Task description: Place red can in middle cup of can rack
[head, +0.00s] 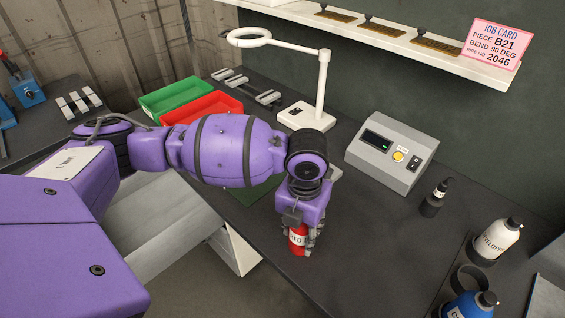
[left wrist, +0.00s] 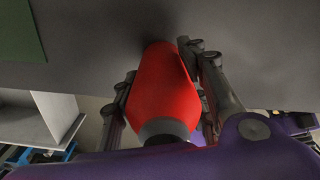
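The red can (head: 297,240) is upright at the table's near edge, under my left gripper (head: 303,236). In the left wrist view the red can (left wrist: 165,92) lies between the two fingers of my left gripper (left wrist: 158,72), which touch it on both sides. Its dark cap points toward the wrist. I cannot tell whether its base touches the table. The can rack (head: 452,292) is at the right, with a white can (head: 496,240) in its far cup and a blue can (head: 470,306) in its near cup. The middle cup (head: 471,279) is empty. My right gripper is not in view.
A small black bottle (head: 434,198) stands left of the rack. A grey control box (head: 391,152), a white ring lamp (head: 318,95), a red tray (head: 203,107) and a green tray (head: 175,96) are farther back. The tabletop between can and rack is clear.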

